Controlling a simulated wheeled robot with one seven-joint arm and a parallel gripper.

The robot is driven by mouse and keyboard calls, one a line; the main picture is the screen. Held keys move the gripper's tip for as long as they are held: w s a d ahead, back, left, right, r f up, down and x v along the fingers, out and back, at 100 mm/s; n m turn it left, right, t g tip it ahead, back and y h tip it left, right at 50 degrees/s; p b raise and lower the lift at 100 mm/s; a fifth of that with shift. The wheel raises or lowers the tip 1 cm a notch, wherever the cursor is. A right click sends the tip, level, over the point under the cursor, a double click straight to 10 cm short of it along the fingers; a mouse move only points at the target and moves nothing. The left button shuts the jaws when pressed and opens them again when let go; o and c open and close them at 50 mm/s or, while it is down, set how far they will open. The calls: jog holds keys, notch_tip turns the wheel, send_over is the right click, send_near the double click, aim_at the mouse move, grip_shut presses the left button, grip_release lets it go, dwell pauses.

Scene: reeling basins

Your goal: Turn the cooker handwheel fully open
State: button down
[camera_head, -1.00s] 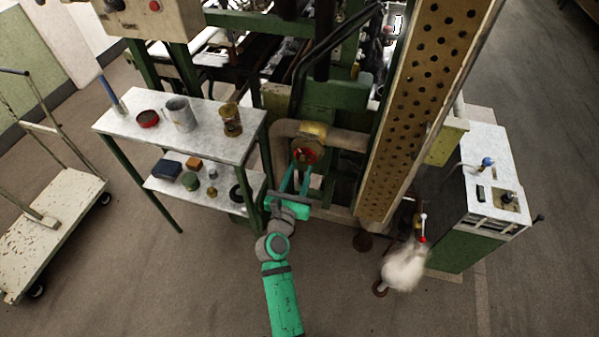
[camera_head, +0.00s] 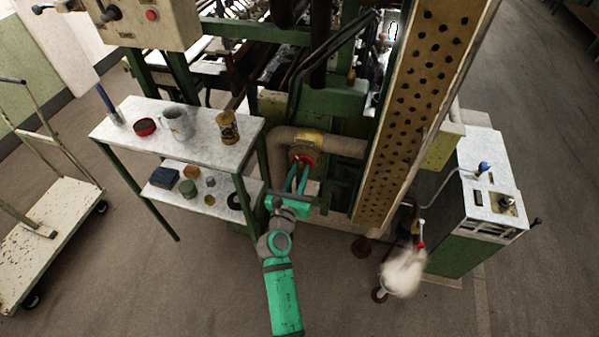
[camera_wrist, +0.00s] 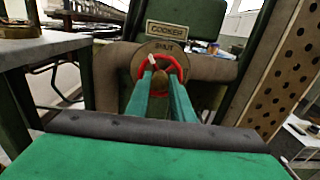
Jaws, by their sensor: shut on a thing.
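The cooker handwheel (camera_head: 304,156) is a small red wheel on the brown pipe, low on the machine. In the wrist view the red handwheel (camera_wrist: 165,63) stands below a plate marked COOKER, with SHUT lettered on the disc behind it. A pale mark shows on the rim's upper left. My gripper (camera_head: 299,172) reaches up to the wheel with its two long teal fingers. In the wrist view my gripper (camera_wrist: 161,82) is shut on the handwheel, its fingertips at the wheel's lower half. The fingers hide part of the rim and hub.
A two-shelf table (camera_head: 203,153) with cups and tins stands close left of my arm. A slanted perforated beam (camera_head: 411,120) rises to the right. A white cabinet (camera_head: 492,190) and a pale fluffy bundle (camera_head: 402,271) are farther right. The floor in front is clear.

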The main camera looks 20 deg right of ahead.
aim_at(300, 170)
jog(key=n, duration=0.6)
jog(key=c, duration=1.7)
grip_release()
jog(key=shift+s, duration=0.1)
jog(key=shift+v, duration=1.45)
jog(key=m, duration=0.6)
jog(key=shift+x, duration=1.55)
